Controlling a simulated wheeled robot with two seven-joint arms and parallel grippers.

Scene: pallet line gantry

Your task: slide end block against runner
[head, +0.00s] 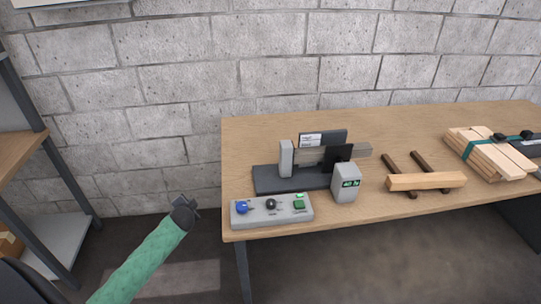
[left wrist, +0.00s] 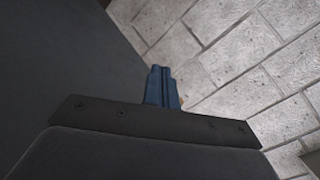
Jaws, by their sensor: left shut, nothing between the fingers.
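On the table a dark base plate (head: 265,181) carries an upright light-grey block (head: 286,158) at its left end. A grey-brown bar (head: 360,150) runs level behind a black block (head: 338,155) and sticks out to the right. I cannot tell for certain which of these are the end block and the runner. My left gripper (head: 190,205) is left of the table, apart from everything. Its blue fingers (left wrist: 162,87) are shut together and empty in the left wrist view. My right gripper is not in view.
A control box (head: 272,219) with knobs and a grey box with a green display (head: 346,183) stand at the table's front. A wooden bar (head: 427,181) lies across two dark sticks. Strapped planks (head: 480,158) lie at right. A shelf (head: 55,240) stands at left.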

